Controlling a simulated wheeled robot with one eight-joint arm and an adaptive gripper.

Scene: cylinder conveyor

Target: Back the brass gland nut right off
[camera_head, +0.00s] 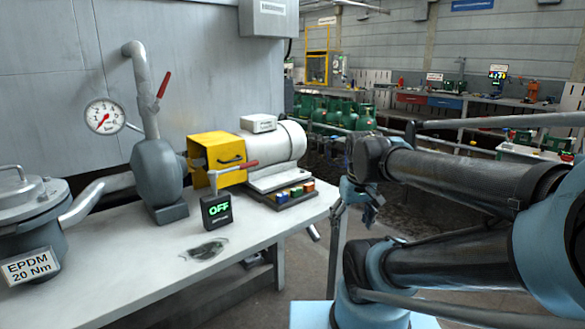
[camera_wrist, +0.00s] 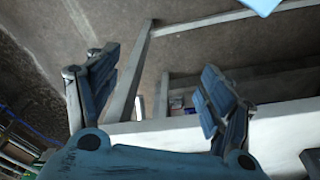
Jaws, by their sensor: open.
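The grey pump (camera_head: 158,172) stands on the white bench, joined toward the right to a yellow guard (camera_head: 222,158) and a cream motor (camera_head: 278,142). I cannot make out the brass gland nut; the space between pump and guard is small and partly covered by the guard. My gripper (camera_head: 356,208) is off the bench's right end, well apart from the pump. In the wrist view my gripper (camera_wrist: 155,78) has its two blue fingers spread wide, with nothing between them.
A display reading OFF (camera_head: 217,211) and a coloured button box (camera_head: 290,194) stand on the bench (camera_head: 130,285). A dark wet patch (camera_head: 208,249) lies in front of the pump. A gauge (camera_head: 104,117) and a lidded EPDM vessel (camera_head: 30,225) are at left.

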